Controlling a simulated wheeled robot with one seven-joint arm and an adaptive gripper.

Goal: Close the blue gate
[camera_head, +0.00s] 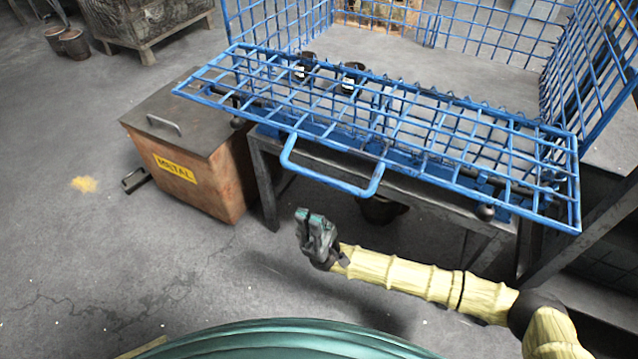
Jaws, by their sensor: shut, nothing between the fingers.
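The blue gate (415,118) is a wire mesh panel. It lies folded down, about level, along the front of a blue mesh cage on a dark metal stand. Its U-shaped blue handle (330,182) sticks out from the front edge toward me. My gripper (302,214) is shut and empty. In the picture it is just below the handle's left part, apart from it, with the arm reaching in from the lower right. How far below the handle it is in height I cannot tell.
A rusty metal bin (190,160) with a grey lid and a yellow label stands left of the stand. Two small dark cylinders (352,78) show through the mesh. The blue cage side wall (590,75) rises at the right. The grey floor (130,260) at the left is mostly clear.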

